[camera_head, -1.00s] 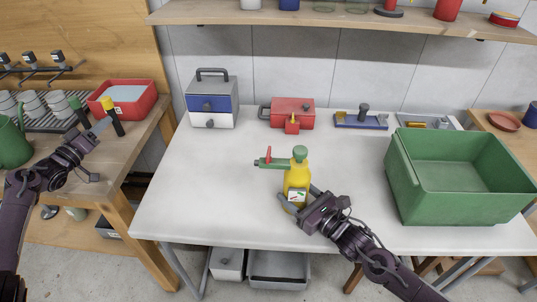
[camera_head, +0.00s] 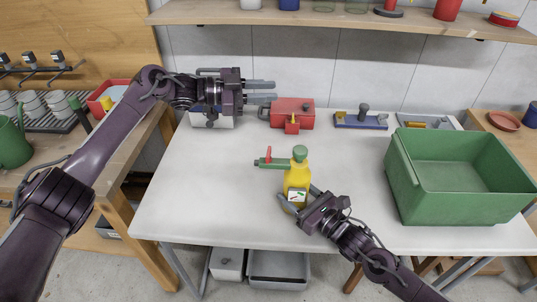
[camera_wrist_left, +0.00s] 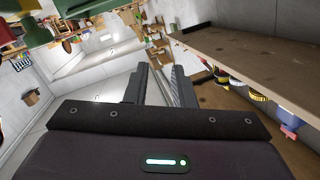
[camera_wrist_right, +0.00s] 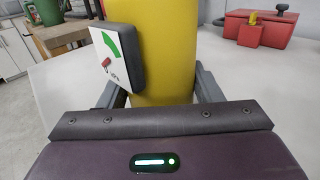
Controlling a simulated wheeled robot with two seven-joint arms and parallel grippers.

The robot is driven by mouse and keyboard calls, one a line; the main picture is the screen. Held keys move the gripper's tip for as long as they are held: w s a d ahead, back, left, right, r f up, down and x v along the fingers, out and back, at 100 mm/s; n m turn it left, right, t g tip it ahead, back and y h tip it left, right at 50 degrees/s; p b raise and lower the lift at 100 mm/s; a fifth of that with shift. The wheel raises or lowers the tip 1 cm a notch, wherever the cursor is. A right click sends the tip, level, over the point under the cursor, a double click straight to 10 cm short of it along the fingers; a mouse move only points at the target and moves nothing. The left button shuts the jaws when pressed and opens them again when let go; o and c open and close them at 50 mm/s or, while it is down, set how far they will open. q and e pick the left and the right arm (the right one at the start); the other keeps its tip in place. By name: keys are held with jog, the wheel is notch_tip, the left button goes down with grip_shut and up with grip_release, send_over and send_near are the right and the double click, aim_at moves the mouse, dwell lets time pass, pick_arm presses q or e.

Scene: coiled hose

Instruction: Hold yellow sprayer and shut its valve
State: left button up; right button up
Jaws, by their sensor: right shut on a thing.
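The yellow sprayer (camera_head: 295,175) stands upright on the white table, and its yellow body fills the middle of the right wrist view (camera_wrist_right: 165,45). It has a green cap and a green nozzle pipe (camera_head: 277,163) pointing left, with a small red valve lever (camera_head: 268,153) standing up from it. My right gripper (camera_head: 299,200) is shut around the lower body, below the nozzle. My left gripper (camera_head: 262,91) is open and empty, high over the back left of the table, with its fingers pointing right. In the left wrist view a gap shows between its fingers (camera_wrist_left: 159,88).
A blue and grey toolbox (camera_head: 212,120) is partly hidden behind my left gripper. A red box (camera_head: 293,108) stands at the back middle. A large green bin (camera_head: 430,205) fills the table's right side. A shelf (camera_head: 340,17) runs above. The table left of the sprayer is clear.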

aim_at(269, 151)
pick_arm(q)
jog(key=s+d+m+g+y, duration=0.6)
jog(key=s+d+m+y, duration=0.1)
jog(key=s+d+m, duration=0.5)
jog(key=a+m+y, duration=0.1)
jog(key=s+a+m+y, duration=0.1)
jog(key=y, duration=0.1)
jog(key=a+f+m+y, duration=0.1)
jog(key=y, duration=0.1)
jog(key=shift+s+a+m+t, duration=0.1)
jog(key=shift+s+m+t, duration=0.05)
jog(key=shift+m+t, duration=0.2)
jog(key=a+y, duration=0.1)
jog(key=a, duration=0.1)
jog(key=a+r+m+y, duration=0.1)
jog(key=a+y, duration=0.1)
jog(key=a+m+t+y, duration=0.1)
jog(key=a, duration=0.2)
jog(key=shift+w+r, duration=0.35)
jog(key=shift+r, duration=0.05)
jog(key=shift+f, duration=3.4)
jog(key=shift+c, duration=0.3)
grip_shut()
